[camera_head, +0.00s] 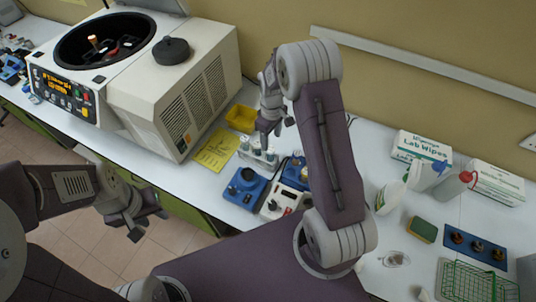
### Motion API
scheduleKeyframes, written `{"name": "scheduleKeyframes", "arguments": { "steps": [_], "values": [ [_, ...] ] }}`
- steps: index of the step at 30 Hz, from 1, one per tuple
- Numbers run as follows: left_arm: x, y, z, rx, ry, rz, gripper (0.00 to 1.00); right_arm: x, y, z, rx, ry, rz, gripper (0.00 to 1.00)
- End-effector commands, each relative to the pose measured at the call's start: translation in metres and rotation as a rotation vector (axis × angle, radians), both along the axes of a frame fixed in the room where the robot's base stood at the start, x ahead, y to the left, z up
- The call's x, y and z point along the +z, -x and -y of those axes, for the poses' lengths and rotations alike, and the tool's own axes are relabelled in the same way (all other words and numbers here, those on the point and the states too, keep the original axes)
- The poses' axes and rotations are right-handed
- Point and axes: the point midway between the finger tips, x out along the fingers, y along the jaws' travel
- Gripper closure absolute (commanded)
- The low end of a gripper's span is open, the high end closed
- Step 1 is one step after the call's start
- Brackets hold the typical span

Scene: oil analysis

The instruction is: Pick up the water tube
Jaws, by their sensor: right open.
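A small rack (256,159) stands on the bench near the middle and holds several tubes with pale caps. I cannot tell which of them is the water tube. My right gripper (273,134) is open and points down just above and behind the rack, apart from the tubes as far as I can see. My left gripper (150,226) is open and empty, in front of the bench's edge at the left.
A large centrifuge (205,90) with its lid up stands at the left. A yellow tray (241,118), a yellow sheet (215,150) and blue devices (245,188) surround the rack. Bottles (453,187), wipes boxes (421,148) and a green wire basket (478,283) are at the right.

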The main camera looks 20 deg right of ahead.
Motion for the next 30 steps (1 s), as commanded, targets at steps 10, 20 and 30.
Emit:
{"name": "scheduleKeyframes", "arguments": {
  "steps": [10,20,30],
  "values": [
    [0.015,0.000,0.000,0.000,0.000,0.000,0.64,-0.038,0.001,0.000,0.000,0.000,-0.001,0.44],
    [0.038,0.000,0.000,0.000,0.000,0.000,0.64,-0.076,0.000,-0.002,0.000,0.000,-0.004,0.44],
    [0.039,0.000,0.000,0.000,0.000,0.000,0.64,-0.092,-0.001,-0.002,0.000,0.000,0.001,0.44]
  ]
}}
